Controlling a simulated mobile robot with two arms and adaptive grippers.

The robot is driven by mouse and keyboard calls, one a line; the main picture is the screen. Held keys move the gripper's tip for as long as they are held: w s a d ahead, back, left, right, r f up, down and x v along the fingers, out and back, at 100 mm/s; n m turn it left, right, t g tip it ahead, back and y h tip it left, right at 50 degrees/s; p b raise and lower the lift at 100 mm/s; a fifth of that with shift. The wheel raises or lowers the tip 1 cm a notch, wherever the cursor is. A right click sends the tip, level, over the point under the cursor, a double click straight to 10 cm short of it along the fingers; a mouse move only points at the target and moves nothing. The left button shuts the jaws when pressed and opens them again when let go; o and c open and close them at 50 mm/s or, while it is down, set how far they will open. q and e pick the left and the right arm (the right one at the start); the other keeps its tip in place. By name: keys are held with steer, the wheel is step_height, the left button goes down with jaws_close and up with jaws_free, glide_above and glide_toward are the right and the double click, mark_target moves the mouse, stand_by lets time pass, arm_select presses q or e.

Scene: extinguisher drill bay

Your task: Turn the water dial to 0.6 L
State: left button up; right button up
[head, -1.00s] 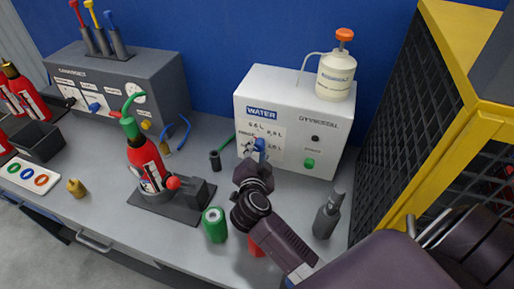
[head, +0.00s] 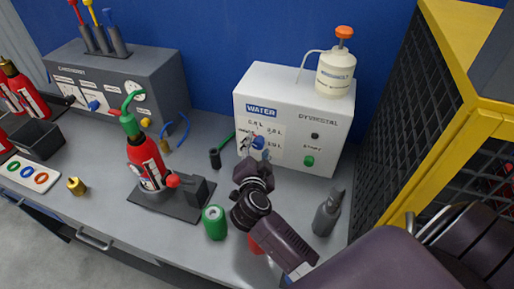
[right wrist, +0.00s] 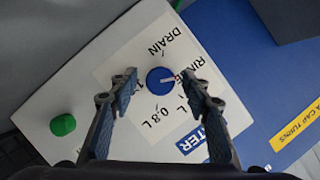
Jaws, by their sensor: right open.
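The white water box (head: 320,122) stands against the blue wall, with its blue dial (head: 258,142) on the left of the front face. In the right wrist view the dial (right wrist: 160,81) is round, and its white mark points right, toward the RINSE label. DRAIN and 0.8 L also show on the label plate (right wrist: 108,73); other lettering is partly hidden by the fingers. My right gripper (head: 256,160) is open in front of the dial. Its fingers stand on either side of the dial, apart from it. My left gripper is not in view.
A green button (head: 309,160) is right of the dial. A cream pump bottle (head: 335,75) stands on the box. A grey bottle (head: 326,213), a green can (head: 214,222) and a red extinguisher (head: 147,162) stand nearby. A yellow-framed mesh cage (head: 437,150) borders the right.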

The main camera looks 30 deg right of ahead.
steer(key=v, duration=1.1)
steer(key=shift+s+a, duration=0.15)
steer(key=shift+s, duration=0.2)
steer(key=shift+r, duration=0.15)
